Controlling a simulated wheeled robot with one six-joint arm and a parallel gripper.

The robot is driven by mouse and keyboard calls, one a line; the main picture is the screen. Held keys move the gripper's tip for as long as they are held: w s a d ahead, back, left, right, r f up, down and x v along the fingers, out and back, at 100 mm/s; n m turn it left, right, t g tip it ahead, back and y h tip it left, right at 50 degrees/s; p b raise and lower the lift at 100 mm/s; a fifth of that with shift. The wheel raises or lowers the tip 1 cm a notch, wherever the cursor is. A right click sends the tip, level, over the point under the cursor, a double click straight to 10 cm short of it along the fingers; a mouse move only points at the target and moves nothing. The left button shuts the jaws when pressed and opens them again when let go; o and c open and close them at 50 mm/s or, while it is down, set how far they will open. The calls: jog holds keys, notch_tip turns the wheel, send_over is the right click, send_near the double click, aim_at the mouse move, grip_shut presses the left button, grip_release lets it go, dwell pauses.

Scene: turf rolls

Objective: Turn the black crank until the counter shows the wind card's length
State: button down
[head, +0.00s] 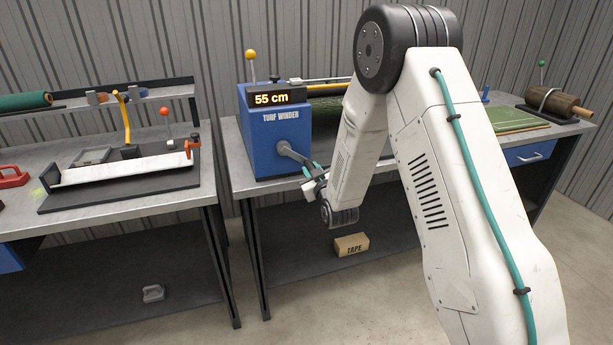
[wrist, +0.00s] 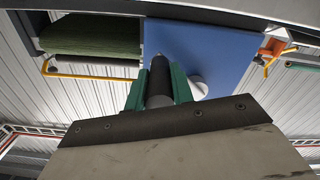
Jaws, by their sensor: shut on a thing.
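The blue turf winder (head: 268,140) stands on the right-hand bench, and its counter (head: 275,97) reads 55 cm. The crank's grey arm (head: 291,151) comes out of the winder's front. My gripper (head: 310,178) is at the crank's outer end, partly hidden by my arm in the head view. In the wrist view my gripper's green fingers (wrist: 159,88) are shut on the black crank handle (wrist: 160,76), one on each side. The winder's blue face (wrist: 215,50) is behind it. I cannot make out a wind card in either view.
A TAPE box (head: 351,244) sits on the shelf below.

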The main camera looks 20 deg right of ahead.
jog(key=shift+d+r+n, duration=0.35)
jog(key=shift+r+n, duration=0.1)
jog(key=shift+n, duration=0.15)
jog(key=shift+d+r, duration=0.15)
jog(key=shift+r, duration=0.25)
jog(key=shift+r, duration=0.1)
jog(key=c, duration=1.2)
grip_release()
jog(key=shift+d, duration=0.1)
jog(key=s, duration=0.7)
jog(key=shift+s, duration=0.4)
